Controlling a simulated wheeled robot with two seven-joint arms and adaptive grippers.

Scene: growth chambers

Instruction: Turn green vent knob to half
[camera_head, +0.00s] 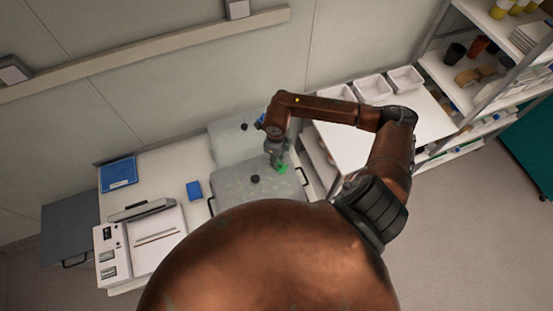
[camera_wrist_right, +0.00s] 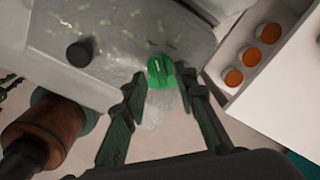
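The green vent knob (camera_wrist_right: 161,71) is a round green knob with a small white mark, on the clear lid (camera_wrist_right: 120,40) of a growth chamber. In the head view the knob (camera_head: 282,169) shows just below my right gripper (camera_head: 276,160). In the right wrist view my right gripper (camera_wrist_right: 160,88) has its two dark fingers apart, one on each side of the knob's near edge. I cannot tell whether the fingers touch it. A black knob (camera_wrist_right: 80,53) sits on the same lid to the left.
A second chamber (camera_head: 228,143) stands behind. A blue box (camera_head: 194,190), a blue folder (camera_head: 118,173) and a white device (camera_head: 122,250) are on the bench to the left. White bins (camera_head: 373,88) stand on the right-hand table. Shelves (camera_head: 466,85) rise at the far right.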

